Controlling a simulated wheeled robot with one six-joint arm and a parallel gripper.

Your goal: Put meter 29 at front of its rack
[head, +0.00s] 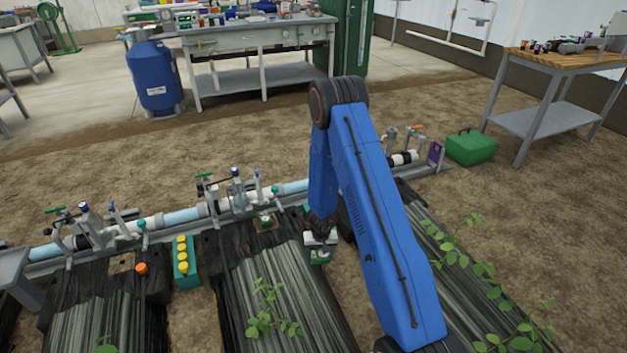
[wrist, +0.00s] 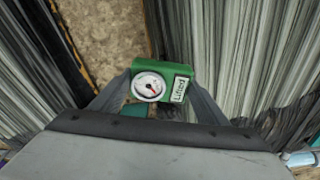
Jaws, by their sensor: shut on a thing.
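My gripper (head: 320,243) is shut on a green meter (head: 320,258) and holds it over the ground by the plastic-covered beds. In the wrist view, my gripper (wrist: 158,98) has one finger on each side of the meter (wrist: 172,70). The meter has a round white dial with a red needle and a white label that seems to read "Lifted". I see no number 29 on it. I cannot make out which thing is the meter's rack.
A teal holder (head: 187,270) with several yellow caps stands on the ground at left, with an orange knob (head: 141,268) beside it. A pipe line with valves (head: 170,219) runs behind the beds. A green case (head: 470,147) and a wooden-topped table (head: 560,62) stand at right.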

